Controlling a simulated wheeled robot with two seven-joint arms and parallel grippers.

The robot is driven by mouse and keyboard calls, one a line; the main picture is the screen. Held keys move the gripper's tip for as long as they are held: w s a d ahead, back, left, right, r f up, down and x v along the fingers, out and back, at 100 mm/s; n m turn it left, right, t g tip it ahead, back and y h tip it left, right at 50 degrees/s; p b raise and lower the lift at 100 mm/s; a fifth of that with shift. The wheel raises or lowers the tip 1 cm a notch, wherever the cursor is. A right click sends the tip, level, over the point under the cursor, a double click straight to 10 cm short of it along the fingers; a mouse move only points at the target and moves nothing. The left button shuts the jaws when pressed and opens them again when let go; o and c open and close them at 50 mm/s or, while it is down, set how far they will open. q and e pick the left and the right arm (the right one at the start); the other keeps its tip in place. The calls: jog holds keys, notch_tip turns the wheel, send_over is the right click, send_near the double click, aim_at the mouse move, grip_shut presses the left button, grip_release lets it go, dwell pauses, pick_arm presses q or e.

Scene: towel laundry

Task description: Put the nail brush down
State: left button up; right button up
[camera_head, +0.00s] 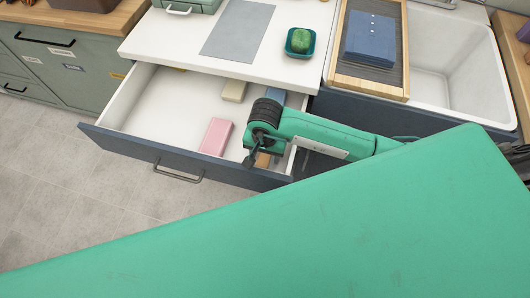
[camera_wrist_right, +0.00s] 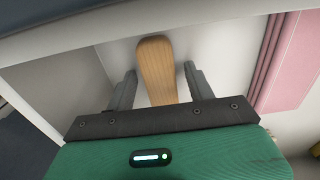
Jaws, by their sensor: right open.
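The nail brush, seen as a light wooden piece (camera_wrist_right: 155,62), lies inside the open drawer (camera_head: 150,108) near its front right corner. In the head view only a small brown part of it (camera_head: 263,160) shows beside my gripper. My right gripper (camera_wrist_right: 158,76) reaches down into the drawer; its fingers are open, one on each side of the wooden piece, with gaps visible. The brush's bristles are hidden. In the head view the right fingertips (camera_head: 255,158) are small and dark. My left gripper is out of view.
A pink block (camera_head: 216,136) lies left of the gripper in the drawer, with a beige block (camera_head: 234,91) and a blue item (camera_head: 277,97) farther back. The drawer's left part is clear. A green soap in a teal dish (camera_head: 300,42) stands on the counter above.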

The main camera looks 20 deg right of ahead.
aim_at(265, 155)
jog(key=shift+w+r, duration=0.1)
jog(key=shift+r, duration=0.2)
notch_tip(265, 155, up, 3)
jog(key=shift+f+b, duration=0.1)
jog(key=shift+b, duration=0.3)
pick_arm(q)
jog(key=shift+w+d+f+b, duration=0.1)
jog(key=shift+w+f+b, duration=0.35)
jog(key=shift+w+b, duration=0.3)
pick_arm(e)
notch_tip(265, 155, up, 9)
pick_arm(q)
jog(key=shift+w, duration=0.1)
pick_arm(e)
jog(key=shift+f, duration=0.1)
